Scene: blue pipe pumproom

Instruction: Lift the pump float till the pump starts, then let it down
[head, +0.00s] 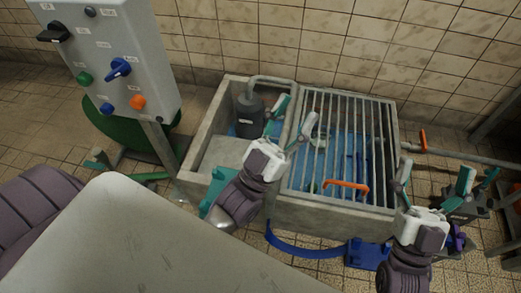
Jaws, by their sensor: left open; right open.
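A dark grey pump (248,118) stands upright in the open left part of a concrete sump (208,130), with a grey pipe bending from its top. Blue shows beside its base. I cannot clearly make out the float; my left gripper covers part of the area beside the pump. My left gripper (294,112) is open, its fingers over the sump's middle divider, just right of the pump, and nothing shows between them. My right gripper (434,172) is open and empty, beyond the sump's right wall.
A metal grate (345,105) with an orange handle (346,186) covers the sump's right part, blue beneath it. A grey control panel (115,50) with knobs stands at left. A blue hose (310,251) lies on the floor in front.

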